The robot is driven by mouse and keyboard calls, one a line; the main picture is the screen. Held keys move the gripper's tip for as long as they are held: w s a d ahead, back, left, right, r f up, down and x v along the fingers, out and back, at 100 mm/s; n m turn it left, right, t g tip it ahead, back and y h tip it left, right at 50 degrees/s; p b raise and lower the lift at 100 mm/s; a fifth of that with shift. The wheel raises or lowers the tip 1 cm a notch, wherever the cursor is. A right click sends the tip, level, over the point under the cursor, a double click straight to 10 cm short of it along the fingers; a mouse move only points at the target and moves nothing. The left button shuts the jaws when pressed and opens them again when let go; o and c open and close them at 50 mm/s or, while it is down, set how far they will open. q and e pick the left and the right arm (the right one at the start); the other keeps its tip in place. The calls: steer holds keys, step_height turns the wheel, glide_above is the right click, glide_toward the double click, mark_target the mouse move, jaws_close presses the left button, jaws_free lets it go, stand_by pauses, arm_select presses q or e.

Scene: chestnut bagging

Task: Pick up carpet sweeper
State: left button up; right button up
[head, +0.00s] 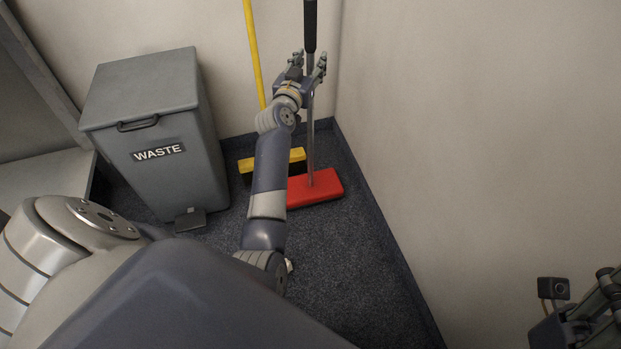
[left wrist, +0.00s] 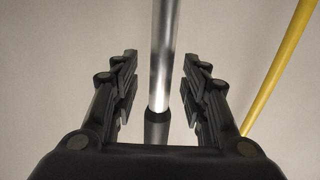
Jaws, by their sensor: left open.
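The carpet sweeper has a flat red head (head: 315,188) on the floor in the corner, a metal pole and a black handle grip (head: 310,25), and stands upright near the wall. My left gripper (head: 309,64) is open high on the pole, just below the black grip. In the left wrist view the metal pole (left wrist: 164,50) runs between the two spread fingers (left wrist: 160,85), with a gap on each side. My right gripper (head: 597,312) is only partly in view at the lower right edge, away from the sweeper; its jaw state is unclear.
A yellow-handled broom (head: 254,55) stands just left of the sweeper; its handle also shows in the left wrist view (left wrist: 278,65). A grey waste bin (head: 165,145) stands further left. Walls close in behind and on the right. Dark carpet (head: 345,255) is clear in front.

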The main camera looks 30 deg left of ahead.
arm_select(q)
steer(key=shift+w+a, duration=0.1)
steer(key=shift+w, duration=0.2)
jaws_close()
steer(key=shift+r, duration=0.25)
